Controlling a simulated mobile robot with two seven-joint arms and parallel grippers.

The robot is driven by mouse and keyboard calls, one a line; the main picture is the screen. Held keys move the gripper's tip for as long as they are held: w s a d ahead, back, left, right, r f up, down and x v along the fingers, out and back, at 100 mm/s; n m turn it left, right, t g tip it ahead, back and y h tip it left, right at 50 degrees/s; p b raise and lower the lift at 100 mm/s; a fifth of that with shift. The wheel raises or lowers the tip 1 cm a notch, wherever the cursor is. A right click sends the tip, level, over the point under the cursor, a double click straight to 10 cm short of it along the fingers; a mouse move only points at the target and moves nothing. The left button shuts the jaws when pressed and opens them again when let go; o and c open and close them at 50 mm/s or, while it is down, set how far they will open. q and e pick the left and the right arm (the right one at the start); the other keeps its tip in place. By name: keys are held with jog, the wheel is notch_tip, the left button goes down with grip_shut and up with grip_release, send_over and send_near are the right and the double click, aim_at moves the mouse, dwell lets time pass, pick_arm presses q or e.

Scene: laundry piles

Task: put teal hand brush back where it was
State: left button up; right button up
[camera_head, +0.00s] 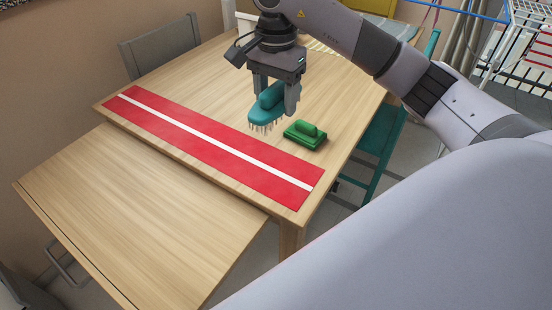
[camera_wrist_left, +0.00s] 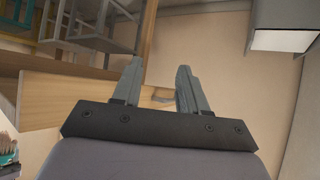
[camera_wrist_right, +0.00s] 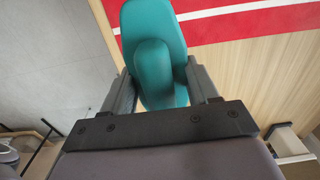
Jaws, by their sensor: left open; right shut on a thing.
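The teal hand brush (camera_head: 265,106) is held by its handle in my right gripper (camera_head: 274,98), bristles down, above the wooden table. In the right wrist view the brush (camera_wrist_right: 152,22) shows between the two fingers (camera_wrist_right: 155,92). A red runner with a white stripe (camera_head: 215,137) lies along the table's near side, apart from the green brush. My left gripper (camera_wrist_left: 155,85) is open and empty in the left wrist view; it is out of the head view.
The table (camera_head: 215,65) has bare wood behind the runner. A lower wooden surface (camera_head: 135,205) adjoins its near side. A grey chair (camera_head: 160,47) stands at the far left, a teal chair (camera_head: 378,150) at the right. A drying rack (camera_head: 528,45) is at the far right.

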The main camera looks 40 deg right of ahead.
notch_tip(320, 180, down, 11)
jog(key=shift+f, duration=2.35)
jog(key=shift+f+b, duration=0.1)
jog(key=shift+b, duration=0.2)
jog(key=o, duration=0.9)
jog(key=shift+o, duration=0.2)
